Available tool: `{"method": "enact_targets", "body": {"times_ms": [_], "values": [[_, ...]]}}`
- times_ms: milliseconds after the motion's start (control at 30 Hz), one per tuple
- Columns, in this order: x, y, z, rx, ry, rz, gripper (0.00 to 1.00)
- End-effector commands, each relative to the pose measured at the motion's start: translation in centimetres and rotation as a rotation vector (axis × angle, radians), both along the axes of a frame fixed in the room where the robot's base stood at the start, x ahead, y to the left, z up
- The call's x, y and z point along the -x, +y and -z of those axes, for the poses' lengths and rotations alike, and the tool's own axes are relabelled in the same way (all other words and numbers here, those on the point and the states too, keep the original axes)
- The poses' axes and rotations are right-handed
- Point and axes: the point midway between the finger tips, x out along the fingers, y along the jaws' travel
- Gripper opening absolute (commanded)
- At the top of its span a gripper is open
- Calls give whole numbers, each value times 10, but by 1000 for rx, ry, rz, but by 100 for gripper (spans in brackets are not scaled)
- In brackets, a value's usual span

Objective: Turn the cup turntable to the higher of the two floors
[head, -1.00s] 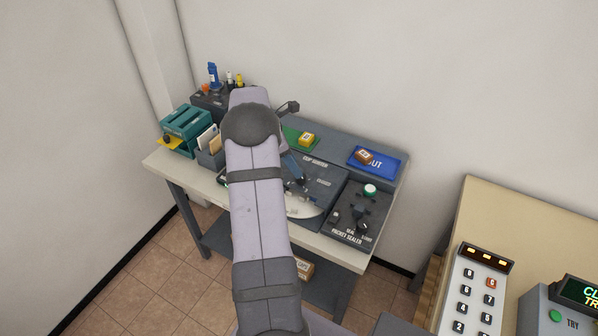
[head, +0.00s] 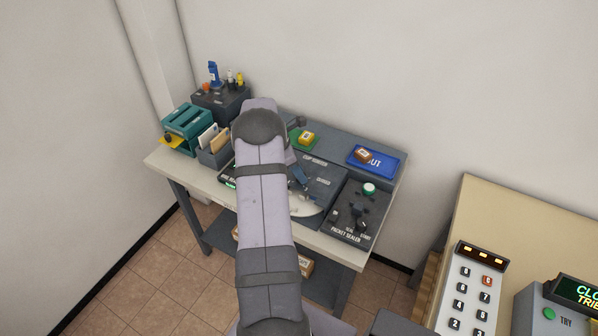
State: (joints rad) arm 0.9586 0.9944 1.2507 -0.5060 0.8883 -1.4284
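The cup turntable panel (head: 328,172) is a dark grey plate with pale lettering on the worktable. A white round disc (head: 308,209) shows at its front edge, and my arm covers its left part. A small dark blue piece (head: 299,174) stands on or over the panel beside my arm; I cannot tell whether it is a lever or part of my wrist. My arm reaches over the left part of the panel, and my gripper is hidden behind it. The two floor numbers cannot be read here.
The worktable (head: 163,162) also bears a packet sealer (head: 356,210) at right, a blue OUT tray (head: 388,163) with a brown box, a green mat with a yellow box (head: 307,137), and a teal rack (head: 186,125) at left. A keypad (head: 466,290) stands on the tan desk at lower right.

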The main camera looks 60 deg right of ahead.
Motion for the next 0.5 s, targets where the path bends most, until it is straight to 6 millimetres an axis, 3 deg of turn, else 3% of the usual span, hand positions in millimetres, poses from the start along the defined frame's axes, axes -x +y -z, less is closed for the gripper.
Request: {"method": "enact_targets", "body": {"times_ms": [500], "values": [[0, 0, 0, -1, 1, 50, 0]]}}
